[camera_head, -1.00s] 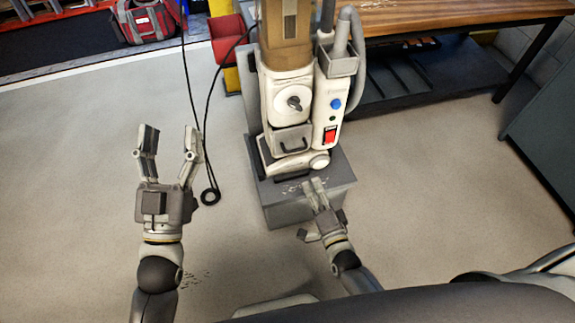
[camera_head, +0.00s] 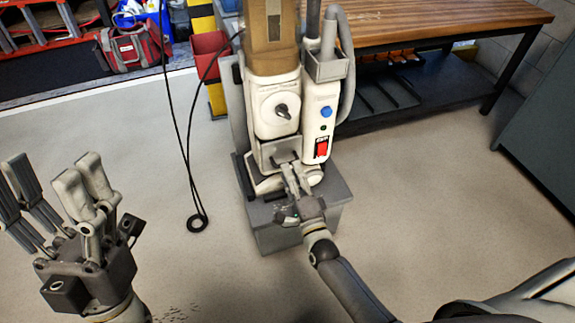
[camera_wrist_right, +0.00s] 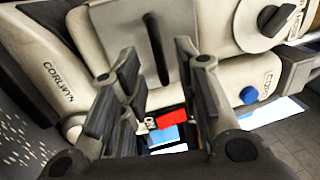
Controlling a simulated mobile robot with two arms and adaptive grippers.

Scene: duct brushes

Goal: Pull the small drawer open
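The small drawer (camera_head: 280,149) is a grey front with a dark bar handle, low on the white machine. It appears closed. My right gripper (camera_head: 290,166) is at the drawer front, its fingers pointing toward the handle and partly covering it. In the right wrist view the dark handle (camera_wrist_right: 157,49) shows in the gap between the fingertips of my right gripper (camera_wrist_right: 157,58), which are apart. Whether either finger touches the handle I cannot tell. My left gripper (camera_head: 52,172) is open and empty at the lower left, far from the drawer.
The machine stands on a grey plinth (camera_head: 325,200). Its side box has a red switch (camera_head: 322,148) and a blue button (camera_head: 326,112). A black cable (camera_head: 183,140) hangs at left. A wooden workbench (camera_head: 430,30) stands behind right. The floor at left is open.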

